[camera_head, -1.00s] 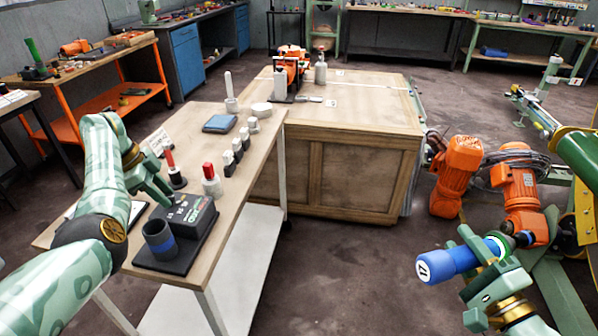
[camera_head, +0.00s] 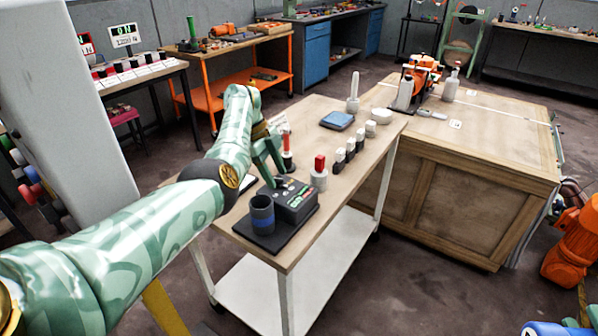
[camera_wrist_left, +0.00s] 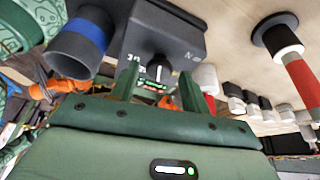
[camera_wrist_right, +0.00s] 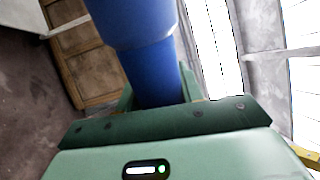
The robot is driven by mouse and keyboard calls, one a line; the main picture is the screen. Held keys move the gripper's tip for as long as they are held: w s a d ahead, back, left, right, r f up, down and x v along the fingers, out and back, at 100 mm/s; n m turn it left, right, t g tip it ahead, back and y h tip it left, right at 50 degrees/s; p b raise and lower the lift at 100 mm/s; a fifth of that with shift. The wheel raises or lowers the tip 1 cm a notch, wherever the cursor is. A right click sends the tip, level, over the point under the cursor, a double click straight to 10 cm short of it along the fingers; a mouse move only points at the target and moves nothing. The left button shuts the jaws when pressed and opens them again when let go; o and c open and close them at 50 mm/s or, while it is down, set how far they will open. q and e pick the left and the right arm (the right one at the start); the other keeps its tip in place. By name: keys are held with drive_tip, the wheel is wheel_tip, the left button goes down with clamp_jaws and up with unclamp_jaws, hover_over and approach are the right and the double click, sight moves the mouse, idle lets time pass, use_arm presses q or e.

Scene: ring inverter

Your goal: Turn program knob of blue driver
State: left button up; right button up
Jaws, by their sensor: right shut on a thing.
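The dark controller box (camera_head: 296,202) with a blue-banded cup (camera_head: 262,214) stands on the near end of the wooden bench. In the left wrist view the box (camera_wrist_left: 185,30) shows a dark knob with a white mark (camera_wrist_left: 160,68) on its face. My left gripper (camera_head: 268,160) is above the box; its fingers (camera_wrist_left: 158,88) are open, and the knob appears between them; I cannot tell whether they touch it. My right gripper (camera_wrist_right: 157,95) is shut on the blue driver (camera_wrist_right: 140,30). In the head view only part of the driver (camera_head: 548,329) shows at the bottom right corner.
A red-topped white holder (camera_head: 319,175), a red-tipped tool (camera_head: 288,152) and several small dark-and-white blocks (camera_head: 340,158) stand near the box. A blue pad (camera_head: 337,120) lies farther back. A wooden crate (camera_head: 460,190) adjoins the bench at the right.

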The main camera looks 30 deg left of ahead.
drive_tip(key=shift+r, duration=0.1)
use_arm(q)
drive_tip(key=shift+a+r, duration=0.15)
drive_tip(key=shift+r, duration=0.3)
use_arm(e)
drive_tip(key=shift+r, duration=0.2)
use_arm(q)
drive_tip(key=p+v, duration=0.1)
drive_tip(key=v, duration=1)
use_arm(e)
drive_tip(key=shift+r, duration=0.6)
drive_tip(key=shift+r, duration=0.1)
